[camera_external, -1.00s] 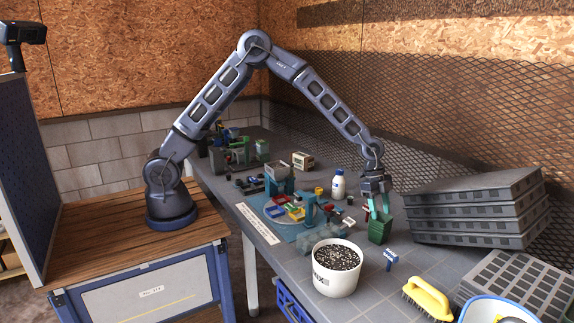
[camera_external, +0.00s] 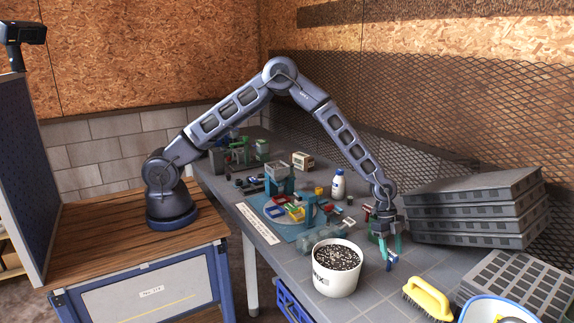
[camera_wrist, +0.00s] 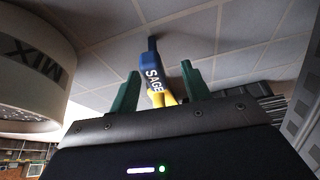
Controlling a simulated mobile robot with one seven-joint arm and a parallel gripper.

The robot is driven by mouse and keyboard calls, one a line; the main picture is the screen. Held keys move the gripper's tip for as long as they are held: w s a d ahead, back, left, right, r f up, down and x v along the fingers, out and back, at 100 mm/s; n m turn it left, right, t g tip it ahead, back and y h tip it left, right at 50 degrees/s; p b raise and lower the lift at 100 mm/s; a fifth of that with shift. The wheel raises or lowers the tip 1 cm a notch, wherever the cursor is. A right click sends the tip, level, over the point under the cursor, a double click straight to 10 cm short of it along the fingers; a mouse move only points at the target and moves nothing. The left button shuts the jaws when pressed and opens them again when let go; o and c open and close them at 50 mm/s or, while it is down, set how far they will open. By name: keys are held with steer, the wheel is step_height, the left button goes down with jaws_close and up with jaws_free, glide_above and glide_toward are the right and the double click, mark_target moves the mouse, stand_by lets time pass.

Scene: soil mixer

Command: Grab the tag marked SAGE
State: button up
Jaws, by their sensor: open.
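The blue tag marked SAGE (camera_wrist: 152,72) shows in the wrist view between my fingers, with a yellow piece (camera_wrist: 158,98) at its lower end. In the external view the small blue and white tag (camera_external: 391,257) is at the tips of my gripper (camera_external: 390,254), right of the white pot. My gripper (camera_wrist: 160,68) is open, with one green finger on each side of the tag in the wrist view. I cannot tell whether either finger touches it.
The white MIX pot of soil (camera_external: 336,270) stands close left of my gripper, and also shows in the wrist view (camera_wrist: 35,75). Stacked grey trays (camera_external: 475,205) are to the right. A yellow brush (camera_external: 428,297) lies in front. Small pots and a bottle (camera_external: 338,185) stand behind.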

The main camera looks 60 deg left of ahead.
mark_target(390, 260)
steer(key=x, duration=0.2)
steer(key=s+x, duration=0.1)
steer(key=x, duration=0.1)
steer(key=shift+a, duration=0.2)
steer(key=shift+w+d+f, duration=0.15)
steer(key=shift+d+f, duration=0.05)
steer(key=shift+f, duration=0.3)
jaws_close()
